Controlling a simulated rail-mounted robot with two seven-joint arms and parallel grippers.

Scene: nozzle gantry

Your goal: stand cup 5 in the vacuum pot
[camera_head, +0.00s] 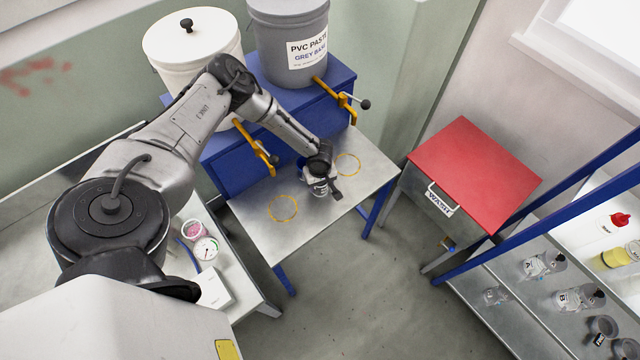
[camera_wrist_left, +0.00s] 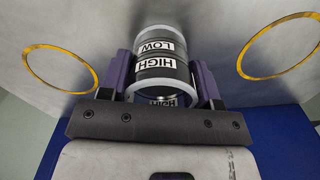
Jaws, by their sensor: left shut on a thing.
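My left gripper (camera_head: 316,166) is over the steel bench, between two yellow rings. In the left wrist view, my left gripper (camera_wrist_left: 165,78) has its purple fingers on both sides of a dark cup (camera_wrist_left: 162,62) with pale rims and labels reading HIGH and LOW. The cup also shows at the gripper in the head view (camera_head: 321,187). I see no number on it, so I cannot tell whether it is cup 5, nor whether it touches the bench. I cannot clearly make out a vacuum pot; a round dial gauge (camera_head: 206,249) shows on the left table. My right gripper is out of view.
The steel bench (camera_head: 240,222) has a left ring (camera_head: 283,208) and a right ring (camera_head: 347,164). Behind are a white drum (camera_head: 190,45) and a grey PVC paste drum (camera_head: 290,40) with yellow taps.

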